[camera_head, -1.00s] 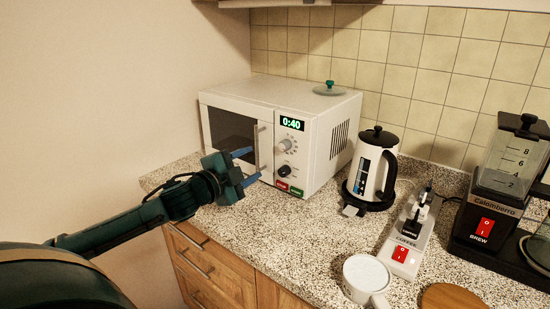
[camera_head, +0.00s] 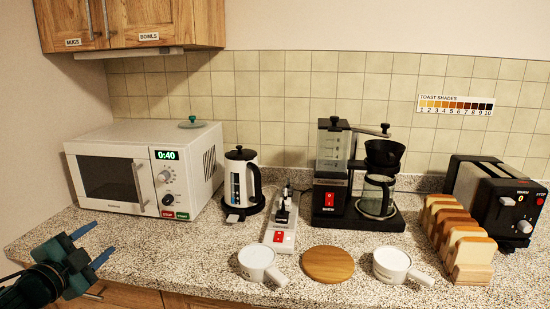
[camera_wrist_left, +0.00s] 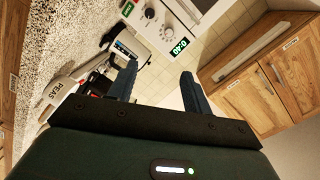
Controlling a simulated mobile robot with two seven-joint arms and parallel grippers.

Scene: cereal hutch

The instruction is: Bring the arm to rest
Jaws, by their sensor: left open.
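My left gripper (camera_head: 92,246) is at the lower left of the head view, in front of the counter's left part and apart from the microwave. Its two blue fingers are spread with nothing between them. In the left wrist view the open fingers (camera_wrist_left: 158,88) point toward the counter and backsplash, with empty space between them. My right gripper is not in view.
A white microwave (camera_head: 118,175) showing 0:40 stands at the left, door shut. A kettle (camera_head: 240,180), switch strip (camera_head: 281,238), coffee maker (camera_head: 331,190), two mugs (camera_head: 258,262), round wooden board (camera_head: 328,264), bread rack (camera_head: 470,272) and toaster (camera_head: 500,200) line the counter (camera_head: 200,255).

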